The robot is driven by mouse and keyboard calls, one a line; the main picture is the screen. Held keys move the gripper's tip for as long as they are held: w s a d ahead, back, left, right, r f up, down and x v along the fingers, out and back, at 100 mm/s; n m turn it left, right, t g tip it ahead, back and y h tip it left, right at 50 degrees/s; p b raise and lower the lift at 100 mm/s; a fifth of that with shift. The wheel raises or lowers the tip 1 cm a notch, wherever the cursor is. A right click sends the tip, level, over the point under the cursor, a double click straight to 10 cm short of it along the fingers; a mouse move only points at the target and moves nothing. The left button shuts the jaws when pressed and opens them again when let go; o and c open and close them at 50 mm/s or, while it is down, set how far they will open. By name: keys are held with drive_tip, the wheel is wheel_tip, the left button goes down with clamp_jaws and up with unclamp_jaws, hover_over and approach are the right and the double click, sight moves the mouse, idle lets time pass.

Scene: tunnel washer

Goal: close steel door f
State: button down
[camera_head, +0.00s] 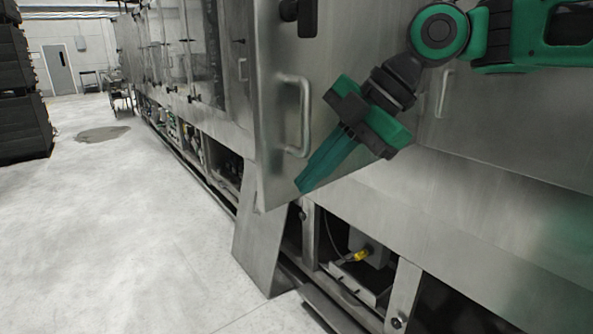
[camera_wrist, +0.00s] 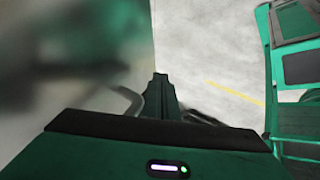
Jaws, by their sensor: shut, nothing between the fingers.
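A brushed steel door (camera_head: 278,168) with a D-shaped handle (camera_head: 304,115) is in the middle of the head view. Its free left edge and bottom corner stand out from the washer front, so it looks swung open. No label is readable. My green gripper (camera_head: 302,187) is shut and empty, its fingers pointing down-left beside the handle's lower end, close to the door's lower part. I cannot tell whether it touches. In the wrist view, the fingertips (camera_wrist: 160,78) show beside the curved grey handle (camera_wrist: 132,103), with the blurred steel door (camera_wrist: 135,25) at left.
The washer's steel front (camera_head: 470,200) continues to the right, with another handle (camera_head: 445,92). Below it is an open bay with a yellow connector (camera_head: 357,256) and posts. Dark stacks (camera_head: 22,100) stand at the far left.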

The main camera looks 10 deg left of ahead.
drive_tip(key=w, duration=0.2)
drive_tip(key=shift+w+a+f, duration=0.1)
drive_tip(key=shift+w+a, duration=0.2)
drive_tip(key=shift+w, duration=0.05)
